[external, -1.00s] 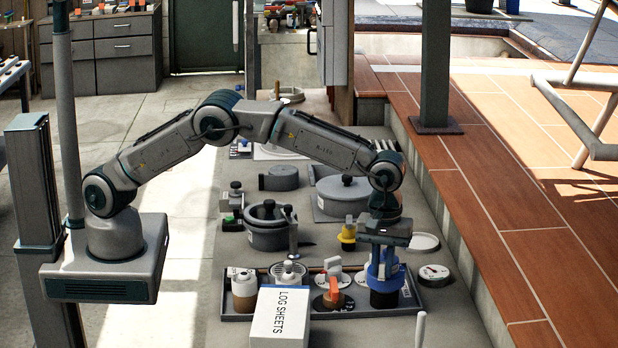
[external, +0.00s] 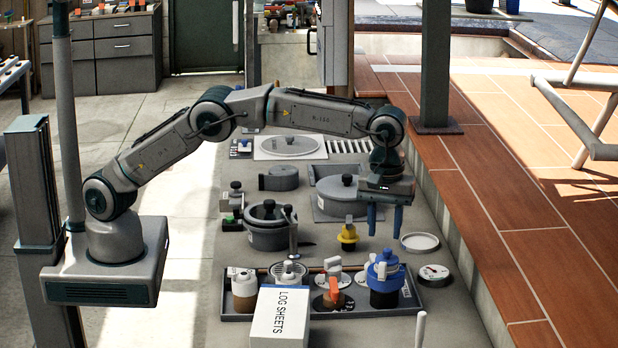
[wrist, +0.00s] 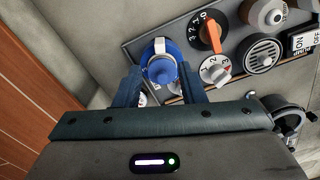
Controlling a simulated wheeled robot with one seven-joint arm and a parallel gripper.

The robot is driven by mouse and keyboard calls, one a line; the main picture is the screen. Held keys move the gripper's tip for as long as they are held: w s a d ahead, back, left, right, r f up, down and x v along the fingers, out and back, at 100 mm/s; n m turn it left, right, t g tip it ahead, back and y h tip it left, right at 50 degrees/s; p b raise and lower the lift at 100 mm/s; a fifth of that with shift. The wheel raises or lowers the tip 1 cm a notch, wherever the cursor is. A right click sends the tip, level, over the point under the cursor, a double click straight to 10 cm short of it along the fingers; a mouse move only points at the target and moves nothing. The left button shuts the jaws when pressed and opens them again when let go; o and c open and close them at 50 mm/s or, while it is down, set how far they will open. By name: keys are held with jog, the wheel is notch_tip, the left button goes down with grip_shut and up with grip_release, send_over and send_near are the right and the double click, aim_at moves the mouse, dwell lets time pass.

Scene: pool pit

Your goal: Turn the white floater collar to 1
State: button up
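A blue floater (external: 384,284) stands upright at the right end of the dark tray. It has a blue knob and collar with a white tab, and shows between my fingers in the wrist view (wrist: 163,70). A second floater (external: 244,291), white-topped with a tan body, stands at the tray's left end. I cannot read either collar's setting. A white knob (wrist: 215,70) on a dial marked 1, 2, 3 sits beside the blue floater. My gripper (external: 385,221) is open and empty, above and behind the blue floater, pointing down and apart from it.
An orange handle (external: 333,293) on a numbered dial stands left of the blue floater. A LOG SHEETS box (external: 281,318) is in front of the tray. A brick ledge (external: 520,240) rises at right.

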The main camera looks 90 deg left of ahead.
jog(key=shift+r, duration=2.4)
